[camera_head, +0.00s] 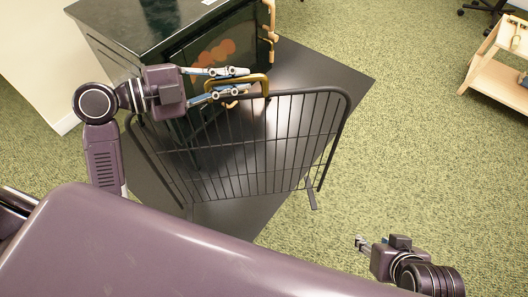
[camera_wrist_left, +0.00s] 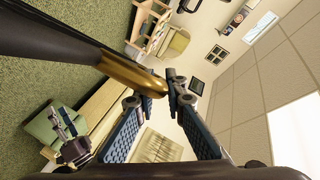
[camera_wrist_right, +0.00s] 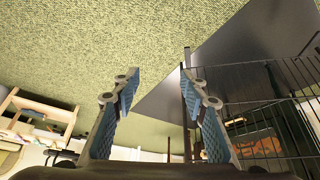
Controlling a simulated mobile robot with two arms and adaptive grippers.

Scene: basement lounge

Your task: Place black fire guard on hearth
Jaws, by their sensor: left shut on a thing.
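The black fire guard (camera_head: 262,150) is a wire-barred screen with a brass handle (camera_head: 262,80) on its top rail. My left gripper (camera_head: 242,83) is shut on that handle, which also shows between its fingers in the left wrist view (camera_wrist_left: 146,80). The guard stands roughly upright over the dark grey hearth slab (camera_head: 345,85), in front of the dark stove. Its right foot (camera_head: 312,193) appears past the slab's edge, over carpet; I cannot tell whether it touches down. My right gripper (camera_head: 362,243) is open and empty, low at the right; its fingers show apart in the right wrist view (camera_wrist_right: 164,92).
The dark green stove (camera_head: 140,25), with an orange glow in its front, stands on the slab. Brass-coloured fire tools (camera_head: 269,30) are at its right side. A wooden shelf unit (camera_head: 495,75) is at the far right. Green carpet between is clear.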

